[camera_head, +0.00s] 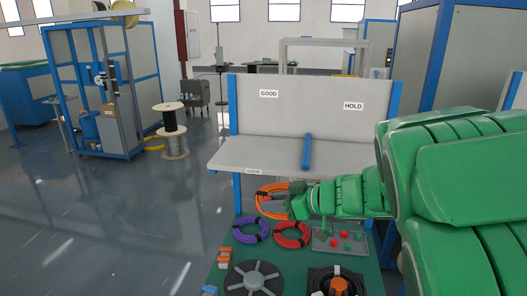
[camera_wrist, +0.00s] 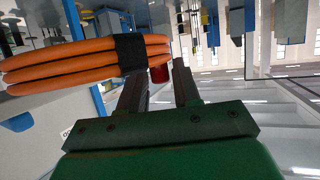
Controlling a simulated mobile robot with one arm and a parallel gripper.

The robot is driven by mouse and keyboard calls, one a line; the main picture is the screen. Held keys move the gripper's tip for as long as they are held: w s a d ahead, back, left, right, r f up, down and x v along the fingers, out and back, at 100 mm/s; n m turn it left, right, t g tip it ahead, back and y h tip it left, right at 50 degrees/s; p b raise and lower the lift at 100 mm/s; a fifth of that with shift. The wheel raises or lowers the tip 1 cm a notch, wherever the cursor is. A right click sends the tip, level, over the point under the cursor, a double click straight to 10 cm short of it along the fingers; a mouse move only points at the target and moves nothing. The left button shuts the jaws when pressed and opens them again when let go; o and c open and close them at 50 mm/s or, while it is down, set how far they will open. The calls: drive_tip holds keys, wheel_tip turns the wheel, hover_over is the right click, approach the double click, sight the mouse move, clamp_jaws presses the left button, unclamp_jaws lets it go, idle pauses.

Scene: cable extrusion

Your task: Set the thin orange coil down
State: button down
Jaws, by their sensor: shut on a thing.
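The thin orange coil (camera_head: 261,198) is partly hidden behind my gripper (camera_head: 285,205) in the head view, just in front of and below the shelf edge. In the wrist view the orange coil (camera_wrist: 65,62) fills the upper left, its strands bound by a black band next to the finger tips. My gripper (camera_wrist: 158,88) is shut on the coil, though a gap shows between its fingers. A small dark red thing shows between the fingertips. I cannot tell whether the coil touches anything below. The grey shelf (camera_head: 265,155) bears GOOD and HOLD labels.
A purple coil (camera_head: 250,229) and a red coil (camera_head: 291,235) lie on the green table (camera_head: 235,262). A grey panel with red and green knobs (camera_head: 341,241) is right of them. A blue bar (camera_head: 307,152) lies on the shelf between the labels; the shelf's left side is clear.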

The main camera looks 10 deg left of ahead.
drive_tip(key=shift+m+t, duration=0.5)
drive_tip(key=r, duration=0.3)
drive_tip(key=d+r, duration=0.1)
drive_tip(key=r, duration=0.1)
drive_tip(key=shift+w+r, duration=0.15)
drive_tip(key=shift+w, duration=0.15)
drive_tip(key=w+a+r+m+t+h, duration=0.3)
drive_tip(key=w+r, duration=0.4)
drive_tip(key=r, duration=0.6)
drive_tip(key=shift+y, duration=0.6)
drive_tip(key=w+a+f, duration=0.2)
drive_tip(key=w+f, duration=0.1)
drive_tip(key=w, duration=0.1)
drive_tip(key=w+a+f, duration=0.2)
drive_tip(key=w, duration=0.2)
drive_tip(key=w+a+f, duration=0.2)
drive_tip(key=w+f, duration=0.1)
drive_tip(key=shift+w+f, duration=0.3)
drive_tip(key=shift+w, duration=0.1)
drive_tip(key=shift+w+a+f, duration=0.25)
drive_tip(key=shift+w+f, duration=0.25)
drive_tip(key=shift+f, duration=1.7)
drive_tip(key=c, duration=0.8)
unclamp_jaws()
drive_tip(key=shift+d, duration=0.1)
